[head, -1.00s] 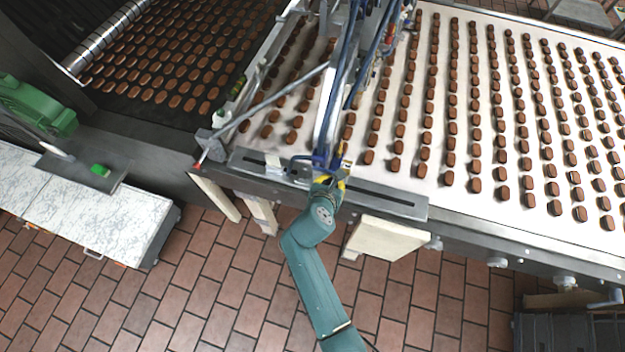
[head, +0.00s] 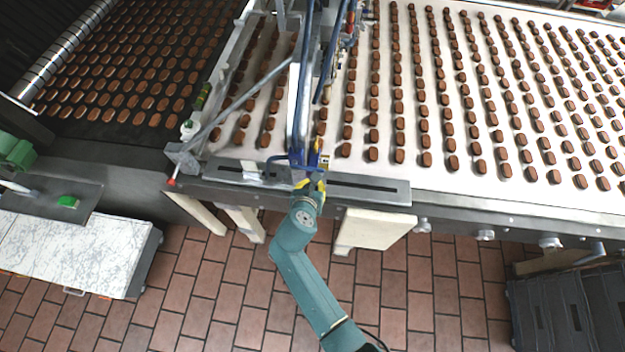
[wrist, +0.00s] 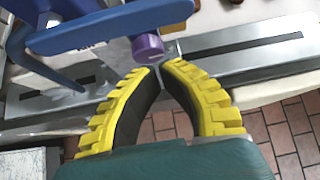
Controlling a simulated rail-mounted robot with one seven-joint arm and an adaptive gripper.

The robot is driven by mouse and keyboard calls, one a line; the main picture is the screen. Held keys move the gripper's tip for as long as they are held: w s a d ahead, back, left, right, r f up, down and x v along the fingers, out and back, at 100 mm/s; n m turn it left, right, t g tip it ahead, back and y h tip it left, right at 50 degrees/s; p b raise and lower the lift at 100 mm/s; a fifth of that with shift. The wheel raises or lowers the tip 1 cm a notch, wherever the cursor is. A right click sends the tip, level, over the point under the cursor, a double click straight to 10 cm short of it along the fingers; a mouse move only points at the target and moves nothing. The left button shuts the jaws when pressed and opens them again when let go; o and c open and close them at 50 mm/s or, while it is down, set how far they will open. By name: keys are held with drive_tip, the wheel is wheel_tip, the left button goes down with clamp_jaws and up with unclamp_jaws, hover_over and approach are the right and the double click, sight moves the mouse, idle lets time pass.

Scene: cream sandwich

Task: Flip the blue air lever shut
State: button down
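My gripper (head: 312,186) is at the conveyor's front edge, just below the blue parts of the machine arm (head: 313,158). In the wrist view its yellow ribbed fingers (wrist: 161,68) are brought together at the tips, with nothing visible between them. A blue bar (wrist: 115,27) crosses the upper part of the wrist view. A purple round knob (wrist: 148,47) sits under the bar, just beyond the fingertips; I cannot tell whether they touch. Another blue piece (wrist: 50,65) slopes down at the left. I cannot tell for certain which blue part is the air lever.
A slotted metal rail (head: 365,189) runs along the front edge. The white belt (head: 460,100) carries rows of brown biscuits. A diagonal metal rod (head: 240,100) is left of the machine arm. A marble-topped cabinet (head: 75,250) stands left. The tiled floor (head: 215,290) is open.

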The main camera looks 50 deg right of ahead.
drive_tip(key=v, duration=1)
drive_tip(key=shift+p, duration=0.4)
drive_tip(key=shift+d+r, duration=0.15)
drive_tip(key=w+a+r+m+t+y+p, duration=0.1)
drive_tip(key=w+a+r+m+t, duration=0.2)
drive_tip(key=r, duration=0.7)
drive_tip(key=w+a+r+m+t+p, duration=0.15)
drive_tip(key=w+r, duration=0.25)
drive_tip(key=r, duration=0.6)
drive_tip(key=w+a+r+m+t+y+p, duration=0.1)
drive_tip(key=w+a+r+m+t, duration=0.2)
drive_tip(key=r, duration=0.8)
drive_tip(key=s+a+r+m+t+y, duration=0.3)
drive_tip(key=s+a+r+m+t, duration=0.1)
drive_tip(key=r+m, duration=0.5)
drive_tip(key=s+a+r+m+t+y+p, duration=0.1)
drive_tip(key=s+a+r+m+t+y, duration=0.2)
drive_tip(key=r+m, duration=0.6)
drive_tip(key=shift+s+a+r+t, duration=0.7)
drive_tip(key=shift+r+t, duration=0.45)
drive_tip(key=shift+r, duration=0.85)
